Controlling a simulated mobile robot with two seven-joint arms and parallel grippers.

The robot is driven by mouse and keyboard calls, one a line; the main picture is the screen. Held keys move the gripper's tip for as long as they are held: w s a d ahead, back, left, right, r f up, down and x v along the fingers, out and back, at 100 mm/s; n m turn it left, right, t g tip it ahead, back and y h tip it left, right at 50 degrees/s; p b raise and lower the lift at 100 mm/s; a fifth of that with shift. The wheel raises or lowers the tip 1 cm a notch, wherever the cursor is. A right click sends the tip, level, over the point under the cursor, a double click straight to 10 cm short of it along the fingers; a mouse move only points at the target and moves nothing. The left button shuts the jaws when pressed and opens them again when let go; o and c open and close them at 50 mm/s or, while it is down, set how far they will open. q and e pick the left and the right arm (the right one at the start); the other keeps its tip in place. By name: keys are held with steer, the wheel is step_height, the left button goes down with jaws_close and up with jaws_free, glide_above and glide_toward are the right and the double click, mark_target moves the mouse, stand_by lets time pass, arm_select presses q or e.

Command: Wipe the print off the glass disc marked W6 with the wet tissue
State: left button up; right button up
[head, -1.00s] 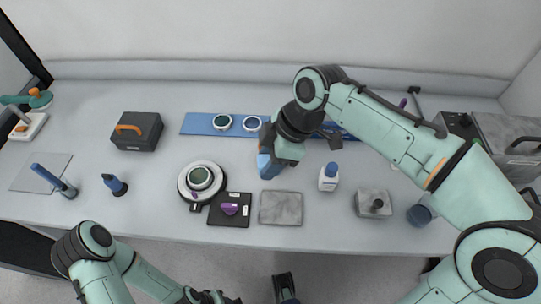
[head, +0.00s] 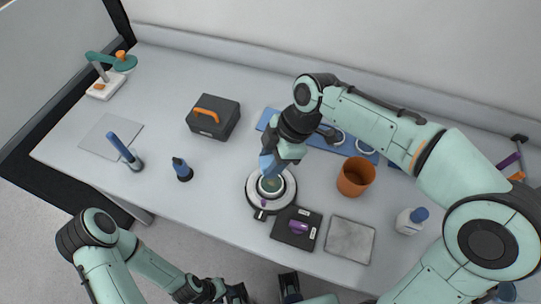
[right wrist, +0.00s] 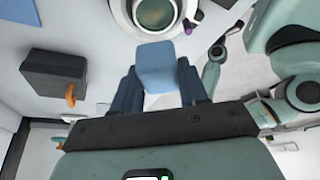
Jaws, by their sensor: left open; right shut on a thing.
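My right gripper (head: 269,165) is shut on a light blue folded tissue (right wrist: 157,66), which sticks out between its dark blue fingers in the right wrist view. It is just above the back edge of a round white stand (head: 250,196) that holds a greenish glass disc (head: 271,186). The disc also shows in the right wrist view (right wrist: 155,12), beyond the tissue's tip. I cannot tell whether tissue and disc touch. No W6 mark or print is readable. Other ringed discs (head: 365,148) lie on a blue mat (head: 319,142), partly behind my right arm. My left gripper (head: 263,291) is open and empty at the bottom edge.
A black plate (head: 284,236) with a purple item (head: 298,227) and a grey slab (head: 350,240) lie in front of the stand. An orange cup (head: 354,178) and a blue-capped bottle (head: 410,221) stand to the right. A black case (head: 213,118) is at back left. Bench between case and stand is clear.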

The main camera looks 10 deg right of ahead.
mark_target(264, 185)
steer(key=shift+s+d+f+b, duration=0.1)
steer(key=shift+f+b, duration=0.3)
steer(key=shift+f, duration=0.25)
step_height(264, 185, down, 4)
steer(key=b, duration=0.3)
steer(key=shift+f+b, duration=0.55)
steer(key=shift+f, duration=0.1)
steer(key=shift+f+b, duration=0.45)
steer(key=shift+f, duration=0.15)
steer(key=shift+d, duration=0.1)
steer(key=shift+d+r, duration=0.1)
steer(key=shift+d, duration=0.45)
steer(key=shift+a, duration=0.8)
steer(key=shift+a, duration=0.1)
